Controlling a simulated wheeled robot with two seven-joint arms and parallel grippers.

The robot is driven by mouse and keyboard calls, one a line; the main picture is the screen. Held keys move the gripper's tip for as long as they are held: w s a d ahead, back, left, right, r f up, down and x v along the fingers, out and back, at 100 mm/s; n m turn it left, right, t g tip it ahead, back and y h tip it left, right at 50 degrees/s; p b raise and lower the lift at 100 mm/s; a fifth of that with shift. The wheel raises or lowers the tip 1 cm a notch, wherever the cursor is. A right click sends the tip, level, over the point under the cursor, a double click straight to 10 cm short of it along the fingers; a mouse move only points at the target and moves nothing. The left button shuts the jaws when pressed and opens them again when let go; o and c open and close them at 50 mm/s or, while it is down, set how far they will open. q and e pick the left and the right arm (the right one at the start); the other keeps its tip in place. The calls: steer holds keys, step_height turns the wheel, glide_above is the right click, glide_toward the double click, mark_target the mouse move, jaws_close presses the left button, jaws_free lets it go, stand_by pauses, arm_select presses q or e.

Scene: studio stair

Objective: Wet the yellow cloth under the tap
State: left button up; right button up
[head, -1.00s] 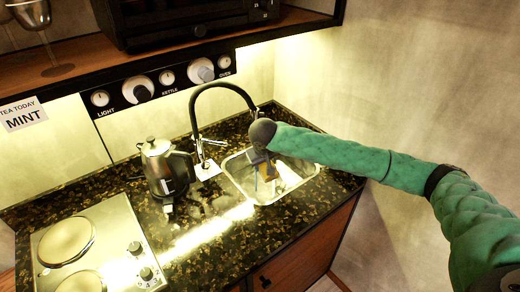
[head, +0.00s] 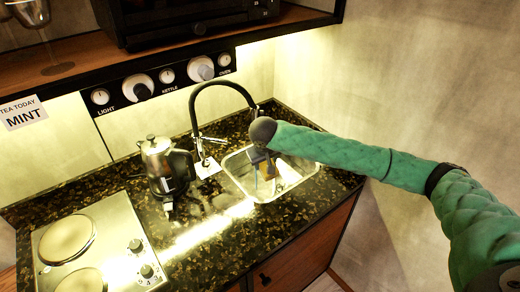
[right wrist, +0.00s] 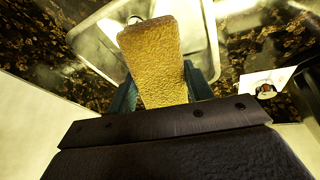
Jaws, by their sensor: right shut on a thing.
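The yellow cloth (right wrist: 155,55) stands out between my right gripper's fingers in the right wrist view, with the sink behind it. My right gripper (head: 264,172) is shut on the cloth over the steel sink (head: 240,176) in the head view. There the cloth is mostly hidden by the gripper and too small to make out well. The black tap (head: 195,110) arches from behind the sink's left side, and its spout end is close to my right wrist. I cannot tell whether water runs. My left gripper is not in view.
A steel kettle (head: 160,165) stands left of the sink, and a hob (head: 90,245) is at the front left. A knob panel (head: 150,85) runs along the wall under the shelf. The granite counter (head: 215,235) in front of the sink is clear.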

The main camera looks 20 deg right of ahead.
stand_by(0.3)
